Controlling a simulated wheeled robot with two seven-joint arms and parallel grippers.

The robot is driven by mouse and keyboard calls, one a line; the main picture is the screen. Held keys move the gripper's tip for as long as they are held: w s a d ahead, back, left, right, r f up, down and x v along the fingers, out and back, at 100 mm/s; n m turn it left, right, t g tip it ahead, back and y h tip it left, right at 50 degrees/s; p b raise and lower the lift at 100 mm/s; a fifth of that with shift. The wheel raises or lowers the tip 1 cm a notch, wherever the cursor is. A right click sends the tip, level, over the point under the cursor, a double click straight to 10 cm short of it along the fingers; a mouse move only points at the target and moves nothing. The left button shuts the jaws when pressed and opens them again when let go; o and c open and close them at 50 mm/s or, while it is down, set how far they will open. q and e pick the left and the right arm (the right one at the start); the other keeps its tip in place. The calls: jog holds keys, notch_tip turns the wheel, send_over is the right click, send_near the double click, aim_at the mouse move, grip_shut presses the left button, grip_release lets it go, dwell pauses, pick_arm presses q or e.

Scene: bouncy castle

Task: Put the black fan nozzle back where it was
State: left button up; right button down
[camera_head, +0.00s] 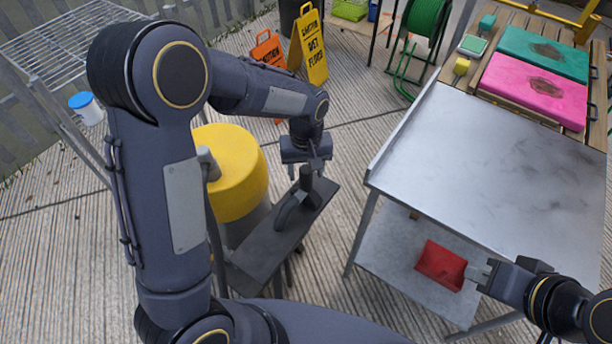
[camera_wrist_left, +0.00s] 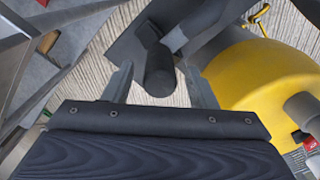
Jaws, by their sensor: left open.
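The black fan nozzle (camera_head: 288,212) rests on a narrow dark board (camera_head: 250,258) beside the yellow-topped drum. Its upright end points up toward my left gripper (camera_head: 312,166). In the left wrist view the round black end of the nozzle (camera_wrist_left: 160,72) shows between the two fingers of my open left gripper (camera_wrist_left: 160,88). I cannot tell whether the fingers touch it. My right gripper (camera_head: 480,274) is at the lower right, beside or overlapping the edge of a red bin-like object (camera_head: 441,265). Its fingers are too small and covered to read.
A yellow-topped drum (camera_head: 235,170) stands close left of the board; its yellow top also fills the right of the left wrist view (camera_wrist_left: 262,75). A metal table (camera_head: 480,150) with a lower shelf stands right. Caution signs (camera_head: 312,50) and a green hose reel (camera_head: 425,18) stand behind.

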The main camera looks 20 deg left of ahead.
pick_arm(q)
notch_tip(320, 180, up, 8)
jog(key=shift+w+r+p, duration=0.1)
jog(key=shift+r+p, duration=0.05)
jog(key=shift+p, duration=0.25)
jog(key=shift+a+r, duration=0.1)
jog(key=shift+r, duration=0.05)
jog(key=s+a+r+m+t+h, duration=0.1)
jog(key=s+a+r+t+h, duration=0.1)
jog(key=s, duration=0.9)
jog(key=s+a+r+m+t+h, duration=0.1)
jog(key=s+a+r+t, duration=0.2)
jog(key=s, duration=0.8)
jog(key=shift+s+a+m+t+h, duration=0.15)
jog(key=shift+a+m+t+h, duration=0.25)
jog(key=shift+a, duration=0.75)
jog(key=shift+r, duration=0.1)
